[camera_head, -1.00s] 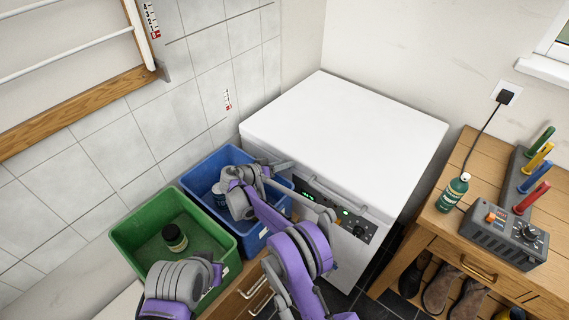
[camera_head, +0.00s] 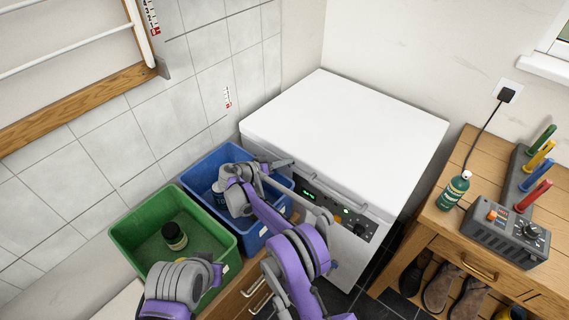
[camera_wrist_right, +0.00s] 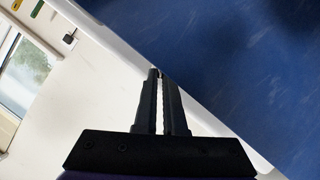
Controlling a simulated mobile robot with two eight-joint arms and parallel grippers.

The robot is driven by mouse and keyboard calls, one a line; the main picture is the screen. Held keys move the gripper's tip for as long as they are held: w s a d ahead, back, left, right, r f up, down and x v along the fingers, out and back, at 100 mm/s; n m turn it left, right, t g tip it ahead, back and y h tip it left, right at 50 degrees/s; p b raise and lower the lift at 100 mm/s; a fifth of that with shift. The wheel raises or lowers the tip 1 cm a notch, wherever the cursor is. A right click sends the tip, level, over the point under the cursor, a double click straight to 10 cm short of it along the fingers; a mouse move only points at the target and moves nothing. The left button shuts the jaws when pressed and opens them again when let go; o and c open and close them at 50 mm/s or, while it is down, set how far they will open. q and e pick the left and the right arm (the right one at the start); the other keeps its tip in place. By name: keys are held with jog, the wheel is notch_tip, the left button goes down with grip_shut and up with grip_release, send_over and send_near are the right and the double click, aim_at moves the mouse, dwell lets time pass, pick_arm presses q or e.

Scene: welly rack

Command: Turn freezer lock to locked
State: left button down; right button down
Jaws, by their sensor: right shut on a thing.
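The white chest freezer (camera_head: 345,130) stands against the wall with its lid down. Its front panel (camera_head: 338,208) carries green displays and a dark knob. My right gripper (camera_head: 284,163) is at the freezer's front left, near the lid edge and over the blue bin. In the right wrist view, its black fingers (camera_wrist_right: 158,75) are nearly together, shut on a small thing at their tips. This appears to be the freezer lock, but the fingers hide it, and its setting cannot be read. My left arm shows at bottom left; its gripper fingers are not visible.
A blue bin (camera_head: 201,165) and a green bin (camera_head: 122,232) with a dark jar (camera_head: 174,236) stand left of the freezer. A wooden bench (camera_head: 455,232) at right carries a green bottle (camera_head: 454,190) and a grey device (camera_head: 507,237).

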jog(key=c, duration=1)
grip_release()
jog(key=b+v, duration=0.1)
jog(key=v, duration=0.9)
jog(key=shift+s+a, duration=0.25)
jog(key=shift+r, duration=0.1)
